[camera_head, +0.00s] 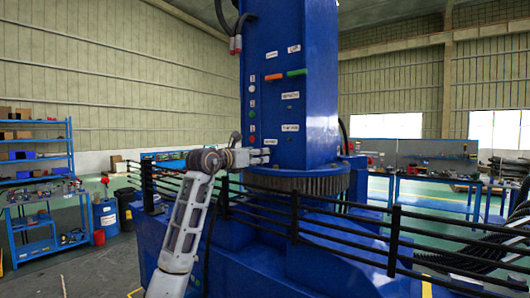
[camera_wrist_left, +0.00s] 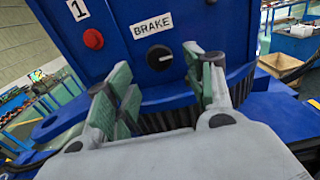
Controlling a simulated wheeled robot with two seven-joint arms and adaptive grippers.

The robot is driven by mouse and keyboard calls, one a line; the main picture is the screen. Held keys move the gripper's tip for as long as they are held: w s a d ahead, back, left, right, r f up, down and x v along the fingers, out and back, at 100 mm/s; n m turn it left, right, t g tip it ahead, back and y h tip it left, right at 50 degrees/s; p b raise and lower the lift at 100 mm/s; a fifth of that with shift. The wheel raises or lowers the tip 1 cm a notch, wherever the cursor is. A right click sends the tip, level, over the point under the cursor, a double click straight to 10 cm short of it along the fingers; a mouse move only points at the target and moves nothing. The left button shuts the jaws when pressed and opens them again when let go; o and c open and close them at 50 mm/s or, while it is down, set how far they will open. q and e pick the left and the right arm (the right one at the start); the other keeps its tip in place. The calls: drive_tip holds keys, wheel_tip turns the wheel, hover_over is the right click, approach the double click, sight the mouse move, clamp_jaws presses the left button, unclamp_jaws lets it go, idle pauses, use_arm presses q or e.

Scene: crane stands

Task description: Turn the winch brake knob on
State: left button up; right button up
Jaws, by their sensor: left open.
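The winch brake knob (camera_wrist_left: 159,57) is a round black knob with a pale mark, beside a white BRAKE label (camera_wrist_left: 152,26) on the blue crane column. It shows in the left wrist view just beyond my fingertips. My left gripper (camera_wrist_left: 163,82) is open, with its green-padded fingers on either side below the knob and a gap between them. It appears apart from the knob. In the head view my left gripper (camera_head: 266,155) is at the lower left face of the column, and the knob is too small to make out clearly. My right gripper is not in view.
A red button (camera_wrist_left: 93,39) sits left of the knob. A toothed ring (camera_head: 300,180) circles the column's base. Black railings (camera_head: 330,232) run around the blue base in front. Shelves (camera_head: 38,150) and workbenches stand farther back.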

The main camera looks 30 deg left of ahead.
use_arm(q)
drive_tip(key=shift+w+d+p, duration=0.2)
drive_tip(key=shift+w+p, duration=0.6)
drive_tip(key=shift+w, duration=1.95)
drive_tip(key=c, duration=1)
